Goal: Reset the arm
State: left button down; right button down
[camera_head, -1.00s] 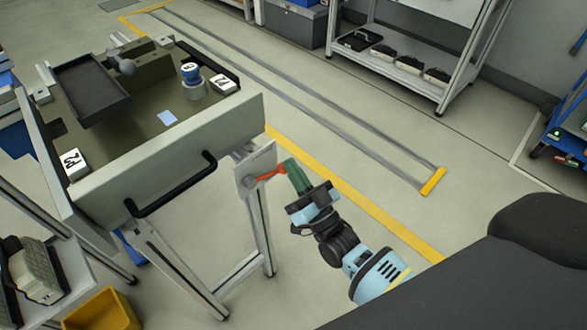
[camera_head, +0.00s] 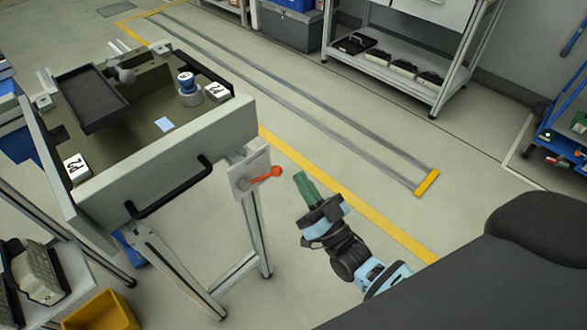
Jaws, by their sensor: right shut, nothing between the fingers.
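My right gripper (camera_head: 304,182) has green fingers. It is shut and empty above the floor. It is to the right of an orange lever (camera_head: 268,173), with a clear gap between them. The lever sits on a pale plate (camera_head: 243,172) at the right end of the pallet station (camera_head: 160,160) and points to the right, slightly up. My right arm, in light blue and black, reaches in from the lower right. My left gripper does not show.
The station top holds a dark tray (camera_head: 90,99), a blue-topped part (camera_head: 186,82) and white numbered blocks (camera_head: 76,167). A black handle (camera_head: 172,191) sticks out in front. A yellow bin (camera_head: 100,312) is at the lower left. Open floor lies beyond the arm.

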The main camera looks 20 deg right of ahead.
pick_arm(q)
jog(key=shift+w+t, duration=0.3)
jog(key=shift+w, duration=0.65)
pick_arm(e)
jog(key=v, duration=0.4)
jog(key=shift+s+d+f, duration=0.15)
jog(key=shift+s, duration=0.05)
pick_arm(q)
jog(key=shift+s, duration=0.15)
